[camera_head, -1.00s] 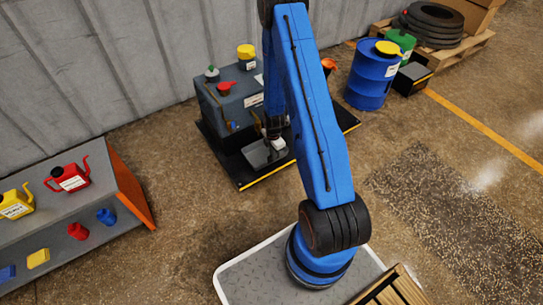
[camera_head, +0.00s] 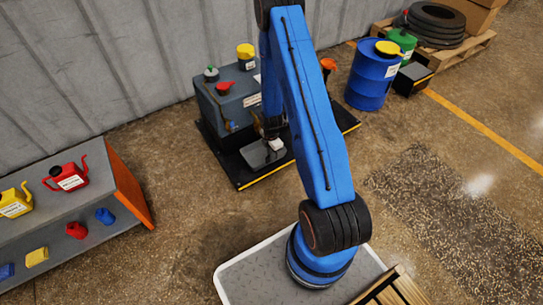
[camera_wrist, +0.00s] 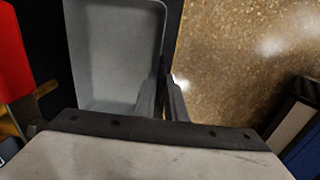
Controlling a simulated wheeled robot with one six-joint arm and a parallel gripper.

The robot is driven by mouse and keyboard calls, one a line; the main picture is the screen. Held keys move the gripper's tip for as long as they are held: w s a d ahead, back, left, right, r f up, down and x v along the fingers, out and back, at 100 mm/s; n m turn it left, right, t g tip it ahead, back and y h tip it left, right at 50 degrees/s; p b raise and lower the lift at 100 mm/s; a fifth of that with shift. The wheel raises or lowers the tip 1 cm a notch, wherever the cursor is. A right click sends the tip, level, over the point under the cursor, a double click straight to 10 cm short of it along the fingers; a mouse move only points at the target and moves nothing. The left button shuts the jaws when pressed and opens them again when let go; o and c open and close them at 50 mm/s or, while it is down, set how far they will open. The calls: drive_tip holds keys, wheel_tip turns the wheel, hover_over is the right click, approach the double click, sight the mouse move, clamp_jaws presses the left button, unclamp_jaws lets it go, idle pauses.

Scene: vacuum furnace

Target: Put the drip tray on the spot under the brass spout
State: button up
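The grey shallow drip tray (camera_head: 259,155) is low over the front of the black base in the head view; whether it touches the base I cannot tell. It fills the upper left of the wrist view (camera_wrist: 112,55). My gripper (camera_wrist: 163,88) is at the tray's right edge, one finger on each side of the rim, and looks shut on it. In the head view my gripper (camera_head: 271,133) is small and partly hidden by my arm. A small brass-coloured spout (camera_head: 232,126) shows on the front of the grey tank, left of my gripper. The spot under it is not clear.
The grey tank (camera_head: 222,103) with coloured caps stands behind the tray. The black base (camera_head: 239,179) has a yellow front edge. A blue drum (camera_head: 369,82) stands to the right. A shelf (camera_head: 106,186) with cans stands left. Open floor lies in front.

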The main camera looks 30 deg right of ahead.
drive_tip(key=o, duration=0.3)
drive_tip(key=shift+r, duration=0.1)
wheel_tip(320, 180, up, 17)
idle(0.8)
drive_tip(key=shift+r, duration=0.15)
